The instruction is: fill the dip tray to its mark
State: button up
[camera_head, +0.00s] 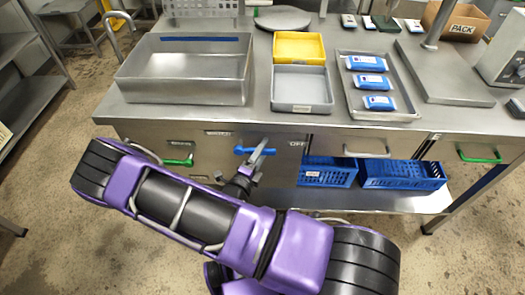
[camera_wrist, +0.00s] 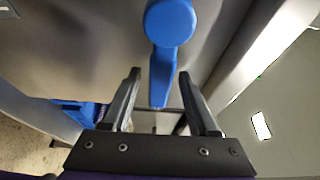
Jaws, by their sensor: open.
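The dip tray (camera_head: 185,92) is a wide, deep metal basin at the left of the bench, with a blue line (camera_head: 206,38) along its inner back wall. Its inside looks like bare grey metal. A blue lever handle (camera_head: 243,151) lies about level on the bench front, near an "OFF" label. In the wrist view the lever (camera_wrist: 162,75) runs from its round hub down between my fingers. My gripper (camera_head: 262,157) is open at the lever, one finger on each side (camera_wrist: 160,76). I cannot tell whether either finger touches it.
A yellow tray (camera_head: 299,47), a grey tray (camera_head: 302,90) and a metal tray (camera_head: 378,112) with blue-white packs stand to the right. Blue crates (camera_head: 403,175) sit below; a green handle (camera_head: 178,161) is left of the lever.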

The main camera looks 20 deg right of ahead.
grip_shut()
dwell(1.4)
